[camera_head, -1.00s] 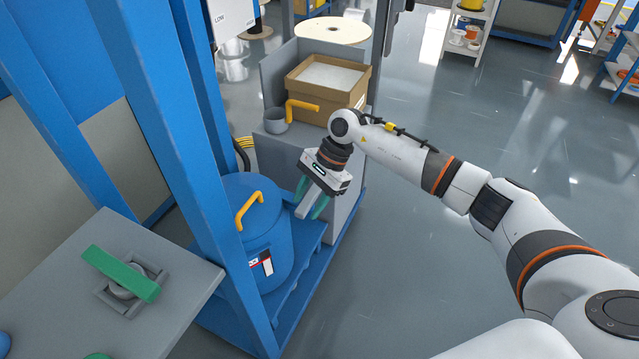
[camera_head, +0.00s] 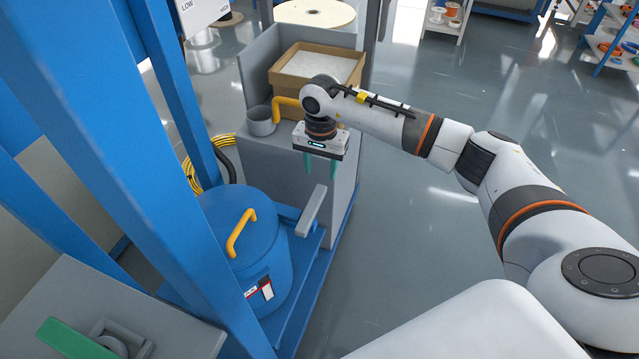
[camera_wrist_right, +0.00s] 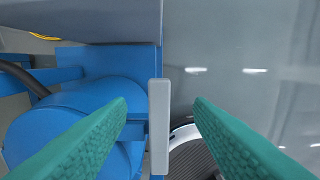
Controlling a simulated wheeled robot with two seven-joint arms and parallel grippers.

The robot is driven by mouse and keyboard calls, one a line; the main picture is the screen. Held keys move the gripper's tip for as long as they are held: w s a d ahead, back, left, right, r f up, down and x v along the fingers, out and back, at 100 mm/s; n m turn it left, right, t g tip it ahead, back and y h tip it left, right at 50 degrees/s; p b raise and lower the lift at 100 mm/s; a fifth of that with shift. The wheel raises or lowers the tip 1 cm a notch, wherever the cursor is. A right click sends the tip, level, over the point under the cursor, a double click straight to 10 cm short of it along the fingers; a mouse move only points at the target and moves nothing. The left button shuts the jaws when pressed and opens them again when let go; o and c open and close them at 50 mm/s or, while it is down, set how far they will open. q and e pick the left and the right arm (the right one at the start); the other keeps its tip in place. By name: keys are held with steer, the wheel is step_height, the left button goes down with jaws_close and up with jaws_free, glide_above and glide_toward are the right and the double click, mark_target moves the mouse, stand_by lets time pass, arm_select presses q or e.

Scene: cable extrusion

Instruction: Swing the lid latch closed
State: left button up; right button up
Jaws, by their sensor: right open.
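A light grey bar (camera_head: 312,210), which looks like the lid latch, stands out beside the blue drum (camera_head: 270,262). The drum's blue lid (camera_head: 225,215) is on and has a yellow handle (camera_head: 240,232). My right gripper (camera_head: 320,168) points down, open and empty, above the far end of the bar in the head view. In the right wrist view the bar (camera_wrist_right: 159,126) lies in line with the gap between the two green fingers, apart from both. My left gripper is not in view.
A grey cabinet (camera_head: 335,200) behind the drum carries a cardboard box (camera_head: 345,67) of pale granules and a grey cup (camera_head: 260,121). Blue frame posts (camera_head: 170,190) stand left of the drum. A grey panel with a green handle (camera_head: 75,338) is at lower left.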

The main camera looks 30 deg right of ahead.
mark_target(320, 188)
step_height(320, 188, down, 7)
steer(key=shift+r, duration=0.15)
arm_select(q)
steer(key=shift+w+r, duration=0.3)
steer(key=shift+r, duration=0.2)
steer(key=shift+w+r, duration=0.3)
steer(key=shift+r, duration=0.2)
arm_select(e)
jaws_close()
